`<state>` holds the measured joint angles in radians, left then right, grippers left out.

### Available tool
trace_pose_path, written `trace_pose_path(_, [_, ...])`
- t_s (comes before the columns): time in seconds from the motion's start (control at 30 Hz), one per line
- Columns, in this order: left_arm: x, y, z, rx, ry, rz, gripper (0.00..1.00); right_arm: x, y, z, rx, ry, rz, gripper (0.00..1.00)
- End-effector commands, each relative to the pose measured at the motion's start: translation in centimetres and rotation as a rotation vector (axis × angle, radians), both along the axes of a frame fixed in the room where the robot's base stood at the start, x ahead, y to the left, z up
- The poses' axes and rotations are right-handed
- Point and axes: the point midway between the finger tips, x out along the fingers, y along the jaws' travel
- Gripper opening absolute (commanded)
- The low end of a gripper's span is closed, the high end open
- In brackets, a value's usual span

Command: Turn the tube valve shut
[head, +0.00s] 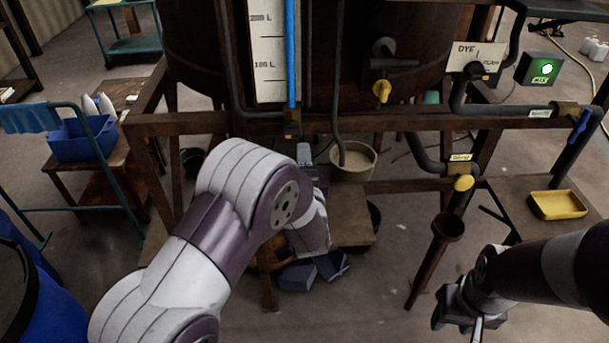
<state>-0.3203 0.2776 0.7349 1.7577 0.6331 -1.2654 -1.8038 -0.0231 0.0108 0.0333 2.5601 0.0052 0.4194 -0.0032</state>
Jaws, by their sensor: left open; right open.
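The sight tube (291,55) with blue liquid runs down beside a white level scale (267,50) on the vat. At its lower end is a small brass-coloured valve (292,127), which I take as the tube valve; its handle is too small to read. My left arm reaches up from the lower left. My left gripper (304,152) is just below and right of that valve, mostly hidden by my own wrist; I cannot tell whether it touches. My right gripper (478,328) is open and empty at the lower right, pointing down, far from the valve.
A rusty frame rail (200,122) crosses behind my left arm. A bucket (355,165) stands under a hose.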

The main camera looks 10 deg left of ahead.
Motion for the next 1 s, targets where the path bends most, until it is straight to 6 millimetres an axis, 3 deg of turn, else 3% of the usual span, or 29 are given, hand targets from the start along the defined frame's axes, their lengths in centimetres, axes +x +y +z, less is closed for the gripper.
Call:
trace_pose_path(0.1, [-2.4,-0.8,-0.2,0.001,0.0,-0.004,0.41,0.0,0.0,-0.8,0.0,0.0,0.0,0.43])
trace_pose_path(0.23, [-3.8,-1.2,-0.1,0.0,0.0,-0.002,0.41,0.0,0.0,-0.9,0.0,0.0,0.0,0.43])
trace_pose_path(0.77, [-4.1,-1.2,0.0,-0.022,-0.005,0.0,0.41,0.0,0.0,-0.9,0.0,0.0,0.0,0.43])
trace_pose_path(0.87, [-4.1,-2.1,-2.4,-0.23,0.057,-0.03,0.41,0.0,0.0,-0.9,0.0,0.0,0.0,0.43])
trace_pose_path(0.97, [-6.7,-5.0,-8.6,-0.652,0.345,-0.061,0.41,0.0,0.0,-0.9,0.0,0.0,0.0,0.43])
trace_pose_path(1.0, [-8.7,-5.8,-10.4,-0.832,0.488,-0.015,0.41,0.0,0.0,-0.9,0.0,0.0,0.0,0.43])
